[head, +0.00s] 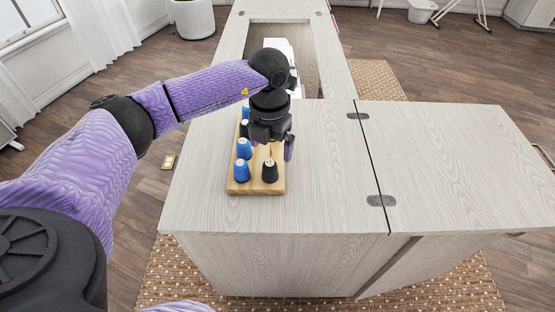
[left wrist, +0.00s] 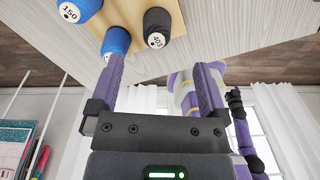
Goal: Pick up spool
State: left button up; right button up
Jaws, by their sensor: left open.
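Blue and black thread spools stand upright on a wooden rack (head: 236,187) on the cabinet top. A front blue spool (head: 242,171), a black spool (head: 270,172) and another blue spool (head: 244,148) show clearly. My left gripper (head: 273,148) is open, over the rack just behind the black spool, and hides part of the rack. In the left wrist view, my left gripper (left wrist: 160,68) has its fingers apart with nothing held. A black spool marked 403 (left wrist: 157,28), a blue spool (left wrist: 116,40) and a blue spool marked 150 (left wrist: 80,8) show there. My right gripper is out of view.
The cabinet top (head: 330,170) is bare to the right of the rack, and a hinged leaf (head: 455,150) extends further right. Behind the rack is a recessed opening with a white object (head: 279,44), partly hidden by my arm. A white bin (head: 194,18) stands on the floor.

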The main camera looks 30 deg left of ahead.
aim_at(270, 165)
pick_arm(q)
jog(key=f+b, duration=0.1)
jog(key=f, duration=0.1)
jog(key=f+b, duration=0.1)
jog(key=f, duration=0.2)
jog(key=f+b, duration=0.1)
jog(key=f, duration=0.2)
jog(key=shift+a, duration=0.25)
jog(key=shift+r, duration=0.1)
jog(key=shift+c, duration=0.9)
jog(key=c, duration=1)
grip_shut()
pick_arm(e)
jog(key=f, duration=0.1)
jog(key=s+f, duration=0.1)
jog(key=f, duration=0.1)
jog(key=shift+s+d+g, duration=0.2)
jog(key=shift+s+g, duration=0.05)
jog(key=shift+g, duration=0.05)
pick_arm(q)
notch_tip(270, 165, up, 10)
jog(key=p, duration=0.4)
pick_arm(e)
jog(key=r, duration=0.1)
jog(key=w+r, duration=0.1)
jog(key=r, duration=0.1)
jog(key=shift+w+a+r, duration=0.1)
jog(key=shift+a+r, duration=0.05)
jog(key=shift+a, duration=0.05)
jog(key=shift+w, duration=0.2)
